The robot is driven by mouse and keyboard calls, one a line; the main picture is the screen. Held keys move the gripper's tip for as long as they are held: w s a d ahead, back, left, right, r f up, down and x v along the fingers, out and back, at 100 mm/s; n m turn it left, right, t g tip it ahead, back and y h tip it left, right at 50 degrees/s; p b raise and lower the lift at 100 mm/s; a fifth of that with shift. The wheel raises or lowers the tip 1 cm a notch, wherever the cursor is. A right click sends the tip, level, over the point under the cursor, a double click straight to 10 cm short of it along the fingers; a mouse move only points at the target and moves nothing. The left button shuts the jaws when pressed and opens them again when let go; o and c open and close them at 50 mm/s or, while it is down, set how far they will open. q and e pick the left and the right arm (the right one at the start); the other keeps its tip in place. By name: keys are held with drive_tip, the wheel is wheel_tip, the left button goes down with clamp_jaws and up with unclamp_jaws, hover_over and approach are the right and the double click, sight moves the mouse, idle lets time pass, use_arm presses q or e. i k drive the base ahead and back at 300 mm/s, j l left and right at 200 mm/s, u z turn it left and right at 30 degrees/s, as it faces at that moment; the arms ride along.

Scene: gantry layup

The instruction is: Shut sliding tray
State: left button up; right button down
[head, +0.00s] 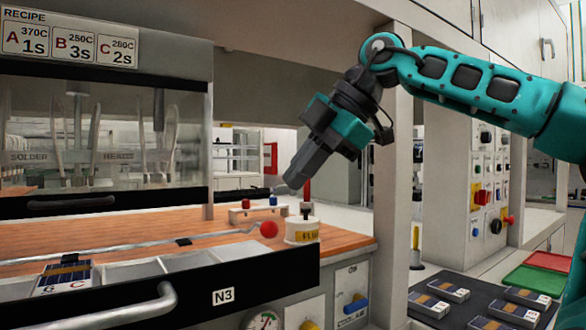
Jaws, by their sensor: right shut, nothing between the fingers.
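The sliding tray (285,269) has a black front marked N3 and a curved metal handle (128,308). It stands pulled out toward me, under the glass-fronted soldering unit (90,130). Its pale compartments show, and a blue cell piece (65,277) lies at the left one. A metal rod with a red ball end (269,229) lies across above the tray. My right gripper (281,189) is shut and empty, above the wooden bench behind the tray, apart from the handle. My left gripper is not in view.
A flux pot (302,232) with a red-handled tool stands right of the red ball. A small wooden rack (259,212) with coloured knobs sits behind. At the right are a black mat (432,305) with several cells, red and green trays (530,280), and a switch panel.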

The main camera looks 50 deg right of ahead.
sight(179, 291)
drive_tip(key=k+l, duration=0.25)
drive_tip(key=k, duration=0.25)
drive_tip(key=k+l, duration=0.25)
drive_tip(key=k, duration=0.25)
